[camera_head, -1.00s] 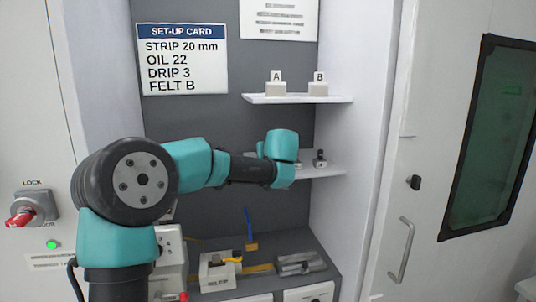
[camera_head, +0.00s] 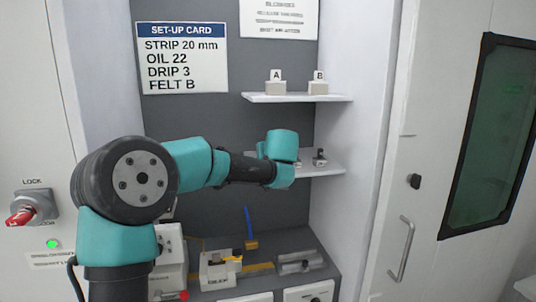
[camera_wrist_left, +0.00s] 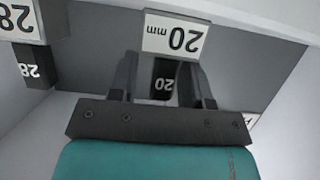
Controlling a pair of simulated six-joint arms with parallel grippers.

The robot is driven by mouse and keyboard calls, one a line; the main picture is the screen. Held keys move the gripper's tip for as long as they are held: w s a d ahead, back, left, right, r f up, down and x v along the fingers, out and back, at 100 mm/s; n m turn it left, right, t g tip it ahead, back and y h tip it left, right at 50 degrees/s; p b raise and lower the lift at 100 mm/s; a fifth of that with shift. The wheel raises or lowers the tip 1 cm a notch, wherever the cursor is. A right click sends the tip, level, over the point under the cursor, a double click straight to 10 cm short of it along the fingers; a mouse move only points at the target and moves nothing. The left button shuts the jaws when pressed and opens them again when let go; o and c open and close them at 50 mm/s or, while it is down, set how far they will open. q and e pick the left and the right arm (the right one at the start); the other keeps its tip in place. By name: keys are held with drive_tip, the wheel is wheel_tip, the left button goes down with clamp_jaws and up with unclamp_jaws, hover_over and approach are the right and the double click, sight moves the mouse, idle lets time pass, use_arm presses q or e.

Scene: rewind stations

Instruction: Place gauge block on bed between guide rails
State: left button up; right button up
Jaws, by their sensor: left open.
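The dark gauge block marked 20 (camera_wrist_left: 163,79) shows in the left wrist view, its number upside down, in front of a white "20 mm" label (camera_wrist_left: 173,37). My left gripper (camera_wrist_left: 160,75) is open, with one finger on each side of the block. I cannot tell whether the fingers touch it. In the head view my left arm reaches to the lower shelf (camera_head: 325,169), and my wrist hides the gripper and this block. The bed and guide rails cannot be made out for certain. My right gripper is not in view.
In the wrist view, another block marked 28 (camera_wrist_left: 34,68) stands at the left by its label. The upper shelf (camera_head: 297,98) holds pieces A and B. On the bench below are a cream fixture (camera_head: 217,271), a blue-handled tool (camera_head: 249,226) and a grey metal fixture (camera_head: 299,263).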

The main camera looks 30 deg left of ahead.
use_arm(q)
drive_tip(key=v, duration=1.7)
drive_tip(key=shift+d+r, duration=0.15)
drive_tip(key=shift+d, duration=0.05)
drive_tip(key=d+f+m+g+h, duration=0.2)
drive_tip(key=f+h, duration=0.1)
drive_tip(key=f, duration=1.1)
drive_tip(key=d+f+m+g+h, duration=0.3)
drive_tip(key=f, duration=1.1)
drive_tip(key=d+f+m+g+h, duration=0.2)
drive_tip(key=f+h, duration=0.1)
drive_tip(key=f, duration=1.1)
drive_tip(key=s+d+f+g+h, duration=0.1)
drive_tip(key=s+f+g+h, duration=0.1)
drive_tip(key=s+f, duration=2.1)
wheel_tip(320, 180, down, 4)
drive_tip(key=shift+d+r+h, duration=0.1)
drive_tip(key=shift+d+h, duration=0.1)
drive_tip(key=shift+h, duration=0.7)
